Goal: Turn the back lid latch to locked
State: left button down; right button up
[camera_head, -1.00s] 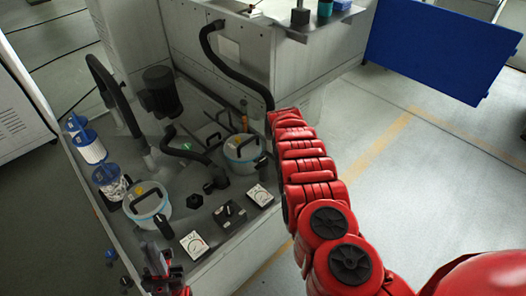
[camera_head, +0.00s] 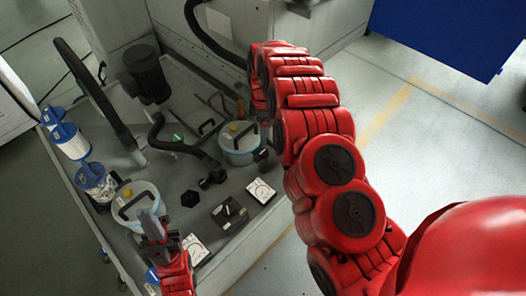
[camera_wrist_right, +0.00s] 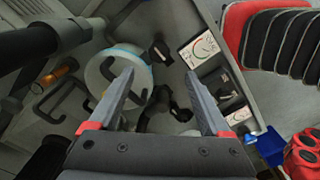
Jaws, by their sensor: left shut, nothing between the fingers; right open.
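The back canister (camera_head: 240,152) is a pale round pot with a white lid, a black handle and a yellow knob. Its black lid latch (camera_head: 262,157) is on the right rim, beside my right arm. In the right wrist view the canister (camera_wrist_right: 112,78) is at the left finger and the latch (camera_wrist_right: 161,52) lies between the finger lines, beyond the tips. My right gripper (camera_wrist_right: 160,73) is open and empty; my arm hides it in the head view. My left gripper (camera_head: 150,222) is shut and empty, in front of the front canister (camera_head: 133,204).
A gauge (camera_head: 261,191), a black switch box (camera_head: 230,214) and another gauge (camera_head: 195,248) stand along the tray's near side. Black hoses (camera_head: 178,147) and a motor (camera_head: 146,76) crowd the back. White-and-blue filters (camera_head: 70,141) stand at left. Floor is free at right.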

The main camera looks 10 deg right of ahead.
jog(key=p, duration=0.1)
send_over(263, 151)
jog(key=f, duration=0.5)
jog(key=shift+s, duration=0.25)
jog(key=f, duration=0.4)
jog(key=shift+w+d+f, duration=0.15)
jog(key=shift+w+f, duration=0.05)
jog(key=shift+f, duration=0.05)
jog(key=shift+f+b, duration=0.4)
jog(key=shift+f, duration=0.3)
jog(key=shift+c, duration=0.4)
grip_shut()
